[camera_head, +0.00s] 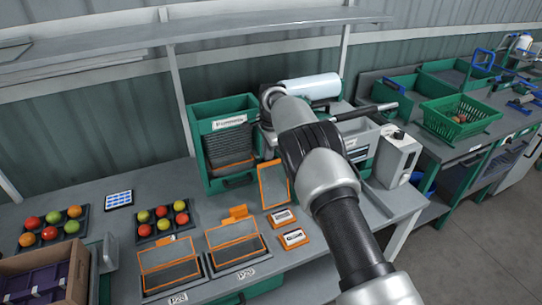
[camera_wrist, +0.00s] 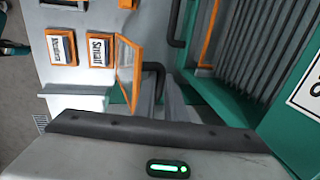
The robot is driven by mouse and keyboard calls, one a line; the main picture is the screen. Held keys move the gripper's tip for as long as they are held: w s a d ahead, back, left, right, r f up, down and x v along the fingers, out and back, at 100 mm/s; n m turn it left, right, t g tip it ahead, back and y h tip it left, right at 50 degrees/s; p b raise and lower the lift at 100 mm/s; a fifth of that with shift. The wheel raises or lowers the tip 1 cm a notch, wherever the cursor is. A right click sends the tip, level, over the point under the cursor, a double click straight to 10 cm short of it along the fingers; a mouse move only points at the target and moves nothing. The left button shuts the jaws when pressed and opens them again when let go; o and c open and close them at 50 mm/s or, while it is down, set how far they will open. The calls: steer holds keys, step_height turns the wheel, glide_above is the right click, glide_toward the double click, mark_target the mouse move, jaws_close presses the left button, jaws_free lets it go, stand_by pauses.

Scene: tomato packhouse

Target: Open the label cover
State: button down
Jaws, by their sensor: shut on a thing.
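The label cover (camera_head: 273,184) is an orange-framed clear panel. In the head view it stands steeply upright on the bench, just left of my arm. In the wrist view the cover (camera_wrist: 129,72) shows nearly edge-on, beside two orange-framed label holders, Medium (camera_wrist: 61,47) and Small (camera_wrist: 96,50). My gripper (camera_wrist: 158,88) is shut at the cover's near edge; the exact contact is hard to make out. In the head view my gripper is hidden behind my arm. The two label holders (camera_head: 282,217) (camera_head: 294,237) lie uncovered on the bench.
A green bin (camera_head: 195,140) with a sign and slatted front stands behind the cover. Two orange-framed trays (camera_head: 168,270) (camera_head: 236,247) lie to the left. Tomato trays (camera_head: 160,221) are further left. A white box machine (camera_head: 396,158) stands right of my arm.

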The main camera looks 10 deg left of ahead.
steer(key=shift+w+a, duration=0.15)
steer(key=shift+a, duration=0.2)
steer(key=c, duration=2)
jaws_free()
steer(key=shift+o, duration=0.9)
steer(key=shift+w+a+f, duration=0.15)
steer(key=shift+w+f, duration=0.05)
steer(key=shift+d+r, duration=0.15)
steer(key=shift+d, duration=0.05)
steer(key=s+d+r+b, duration=0.1)
steer(key=s+d+r, duration=0.1)
steer(key=r, duration=1.5)
steer(key=shift+s, duration=0.5)
steer(key=shift+a, duration=0.1)
